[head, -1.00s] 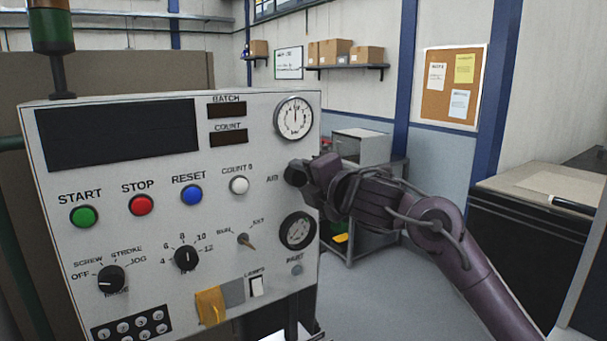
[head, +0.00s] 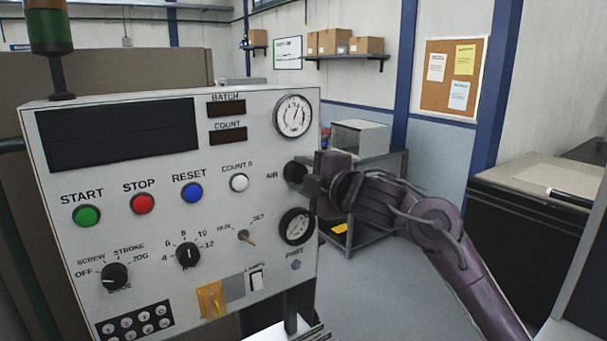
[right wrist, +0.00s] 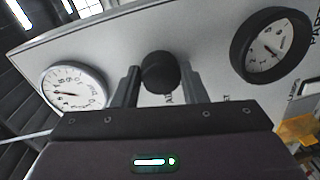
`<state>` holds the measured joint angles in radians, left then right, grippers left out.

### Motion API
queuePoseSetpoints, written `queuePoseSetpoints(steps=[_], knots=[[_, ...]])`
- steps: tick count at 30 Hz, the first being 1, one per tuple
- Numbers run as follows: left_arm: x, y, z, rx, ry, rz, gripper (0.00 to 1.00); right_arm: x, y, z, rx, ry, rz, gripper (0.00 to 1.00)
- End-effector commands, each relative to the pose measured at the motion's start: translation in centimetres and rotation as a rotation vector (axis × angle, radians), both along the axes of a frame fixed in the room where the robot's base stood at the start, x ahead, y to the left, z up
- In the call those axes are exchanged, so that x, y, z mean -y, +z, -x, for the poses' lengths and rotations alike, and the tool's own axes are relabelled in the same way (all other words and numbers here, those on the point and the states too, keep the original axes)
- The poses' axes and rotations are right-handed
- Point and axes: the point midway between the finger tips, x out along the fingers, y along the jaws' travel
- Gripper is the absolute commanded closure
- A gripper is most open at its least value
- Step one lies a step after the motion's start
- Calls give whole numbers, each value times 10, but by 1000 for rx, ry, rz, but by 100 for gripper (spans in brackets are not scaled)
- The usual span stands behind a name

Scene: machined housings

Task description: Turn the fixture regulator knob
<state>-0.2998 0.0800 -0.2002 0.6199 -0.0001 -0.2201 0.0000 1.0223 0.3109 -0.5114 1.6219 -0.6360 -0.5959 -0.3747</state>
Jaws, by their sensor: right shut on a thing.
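The regulator knob (head: 293,173) is a round black knob beside the AIR label on the white control panel (head: 110,180). In the right wrist view the knob (right wrist: 160,72) sits between the two fingers. My right gripper (head: 308,178) is shut on the knob at the panel's right edge; in the wrist view its fingers (right wrist: 160,84) stand on either side of it. The upper gauge (head: 293,116) is above the knob, its needle leaning slightly right of upright. The lower gauge (head: 296,227) is below. My left gripper is out of view.
START, STOP, RESET and COUNT buttons, rotary switches and a yellow tag (head: 211,299) are on the panel left of the knob. A grey cart (head: 372,200) stands behind my right arm. A black cabinet (head: 525,235) stands at the right. Open floor lies between.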

Motion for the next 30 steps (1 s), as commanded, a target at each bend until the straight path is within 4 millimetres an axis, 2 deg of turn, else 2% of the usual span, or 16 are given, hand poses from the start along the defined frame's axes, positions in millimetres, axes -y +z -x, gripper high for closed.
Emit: queuePoseSetpoints(steps=[8,9,14,23,30], knots=[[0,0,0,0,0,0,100,0,-1,0,-2,-2,1,84],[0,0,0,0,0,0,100,0,-1,0,-3,-1,2,59],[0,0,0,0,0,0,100,0,-1,0,-1,-1,2,40],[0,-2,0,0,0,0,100,2,-1,2,1,-1,2,40],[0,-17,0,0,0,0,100,21,-1,29,4,-1,2,40]])
